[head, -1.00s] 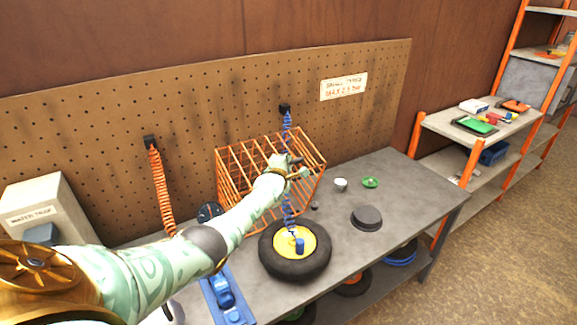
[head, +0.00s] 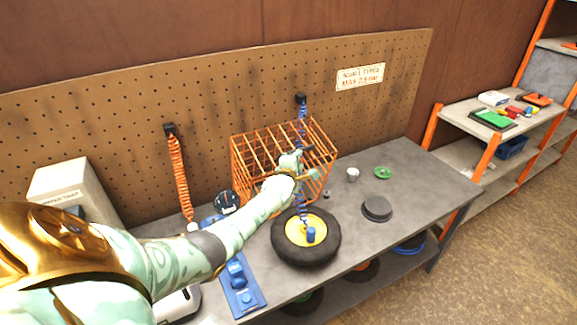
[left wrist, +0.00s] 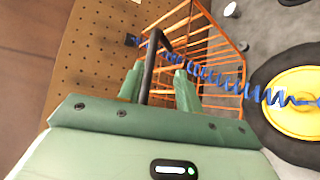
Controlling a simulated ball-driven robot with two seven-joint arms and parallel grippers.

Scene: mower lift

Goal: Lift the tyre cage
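The orange wire tyre cage (head: 250,150) stands on the grey bench against the pegboard. My left gripper (head: 308,167) is in front of the cage's right part and hides some of its bars. In the left wrist view the two green fingers of my left gripper (left wrist: 160,82) are apart. Cage bars (left wrist: 222,50) show beyond the fingers. My right gripper is in neither view.
A tyre with a yellow hub (head: 289,230) lies in front of the cage, with a blue coiled hose (head: 302,122) passing near my gripper. An orange hose (head: 178,165) hangs left. A dark round lid (head: 377,208), cup (head: 352,174) and green dish (head: 383,172) stand right. Shelving (head: 434,128) is farther right.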

